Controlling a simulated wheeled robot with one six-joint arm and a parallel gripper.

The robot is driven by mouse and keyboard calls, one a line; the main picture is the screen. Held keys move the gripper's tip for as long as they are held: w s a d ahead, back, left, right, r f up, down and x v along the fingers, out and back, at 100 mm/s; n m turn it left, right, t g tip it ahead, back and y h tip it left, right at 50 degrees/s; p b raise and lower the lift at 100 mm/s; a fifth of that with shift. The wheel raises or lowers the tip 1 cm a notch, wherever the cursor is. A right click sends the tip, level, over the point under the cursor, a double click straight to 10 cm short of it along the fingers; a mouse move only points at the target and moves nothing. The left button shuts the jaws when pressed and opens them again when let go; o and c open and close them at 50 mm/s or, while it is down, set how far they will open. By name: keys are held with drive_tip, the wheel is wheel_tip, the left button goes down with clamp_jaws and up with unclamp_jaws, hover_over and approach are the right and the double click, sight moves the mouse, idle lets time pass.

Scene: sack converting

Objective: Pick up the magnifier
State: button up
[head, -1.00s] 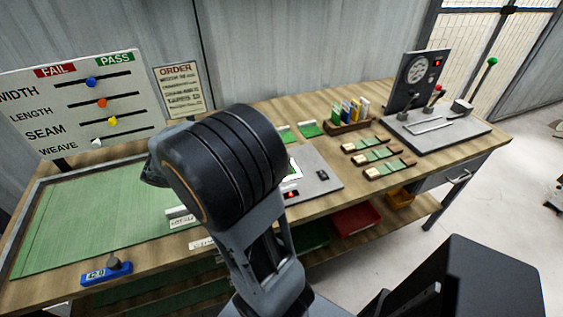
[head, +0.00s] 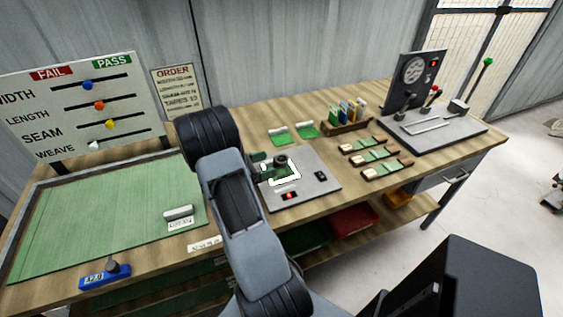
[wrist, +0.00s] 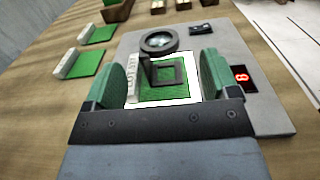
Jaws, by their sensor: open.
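The magnifier (wrist: 158,41) has a dark round lens ring on a post above a square dark foot. It stands on the lit white-and-green panel of a grey plate. In the head view, the magnifier (head: 281,160) shows just right of my arm's end. My gripper (wrist: 163,80) is open, with its green fingers wide apart. In the wrist view the magnifier's foot shows between the fingers and its lens beyond the tips. I see no contact. A small white label block (wrist: 132,78) stands close inside the left finger.
The grey plate (head: 315,190) carries a red display and a dark switch. Green swatches with white blocks (head: 305,129) lie behind it. A wooden card holder (head: 345,127) and sample strips (head: 370,153) lie to the right. A green mat (head: 100,225) covers the table's left.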

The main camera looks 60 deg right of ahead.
sight(284, 158)
drive_tip(key=shift+p+x, duration=0.7)
drive_tip(key=shift+x, duration=2.85)
drive_tip(key=shift+w, duration=0.1)
drive_tip(key=c, duration=1.1)
drive_tip(key=shift+r, duration=0.1)
